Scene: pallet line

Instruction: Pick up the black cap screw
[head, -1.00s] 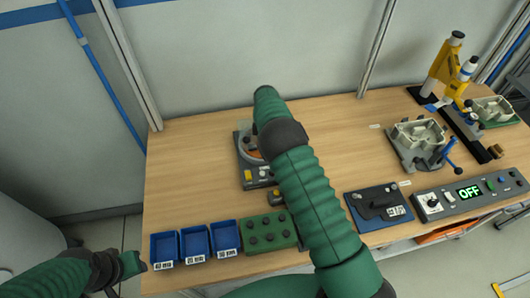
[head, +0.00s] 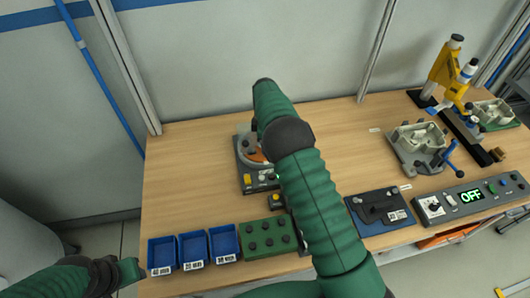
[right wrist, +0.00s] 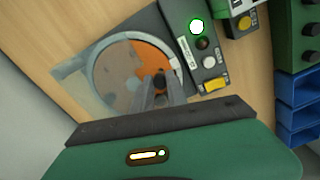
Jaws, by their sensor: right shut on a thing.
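The black cap screw (right wrist: 159,80) shows in the right wrist view at the orange sector of a round dish. My right gripper (right wrist: 160,92) is shut on it, with its fingers reaching down over the dish. In the head view my right forearm hides this gripper and the screw. The round dish (right wrist: 112,82) is part grey and part orange; its device also shows in the head view (head: 243,166), partly covered by my arm. My left gripper (head: 137,270) is at the lower left, beside the blue bins; its jaws are too unclear to read.
Blue bins (head: 193,253) and a green block with black knobs (head: 268,240) line the front edge. The back left table is clear.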

